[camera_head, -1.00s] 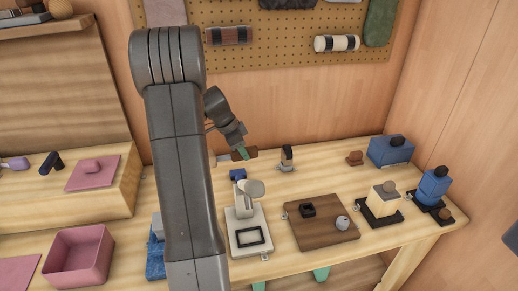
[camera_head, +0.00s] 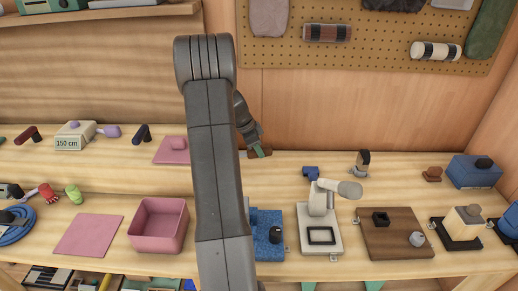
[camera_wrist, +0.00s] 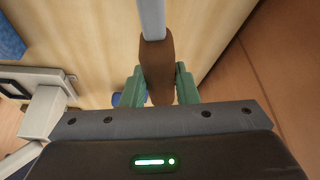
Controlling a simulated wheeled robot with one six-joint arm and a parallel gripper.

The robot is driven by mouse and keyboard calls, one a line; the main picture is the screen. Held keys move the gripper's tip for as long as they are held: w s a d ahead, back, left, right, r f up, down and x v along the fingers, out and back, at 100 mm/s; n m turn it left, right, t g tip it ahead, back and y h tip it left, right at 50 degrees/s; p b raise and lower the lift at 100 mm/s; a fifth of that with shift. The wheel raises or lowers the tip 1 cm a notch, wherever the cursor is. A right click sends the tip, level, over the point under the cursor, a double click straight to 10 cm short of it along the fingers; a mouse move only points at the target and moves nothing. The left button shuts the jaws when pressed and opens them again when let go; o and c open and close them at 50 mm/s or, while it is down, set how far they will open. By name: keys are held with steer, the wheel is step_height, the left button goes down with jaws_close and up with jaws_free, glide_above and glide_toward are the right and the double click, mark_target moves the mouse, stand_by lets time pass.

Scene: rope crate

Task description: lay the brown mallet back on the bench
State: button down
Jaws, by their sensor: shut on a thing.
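My gripper (camera_wrist: 160,88) is shut on the brown mallet (camera_wrist: 158,70), with its green fingers on either side of the brown part. A grey-blue bar of the mallet runs up out of the wrist view's top edge. In the head view my gripper (camera_head: 260,151) is beyond my arm, near the back wall, and a bit of the brown mallet (camera_head: 268,153) shows by the fingers. My arm hides the rest of it. The wooden bench (camera_head: 290,190) lies below; I cannot tell the height of the mallet above it.
Right of my arm are a blue clamp (camera_head: 311,172), a white stand (camera_head: 321,237), a brown board (camera_head: 395,245) and a blue box (camera_head: 474,172). Bare wood shows right of my gripper.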

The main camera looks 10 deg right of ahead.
steer(key=shift+f+b, duration=0.15)
steer(key=shift+b, duration=0.45)
step_height(320, 180, down, 6)
steer(key=b, duration=0.5)
steer(key=shift+f+b, duration=0.3)
steer(key=shift+b, duration=0.25)
steer(key=c, duration=1.1)
jaws_free()
steer(key=shift+o, duration=0.2)
steer(key=v, duration=1.3)
steer(key=shift+a+r, duration=0.1)
steer(key=shift+r, duration=0.25)
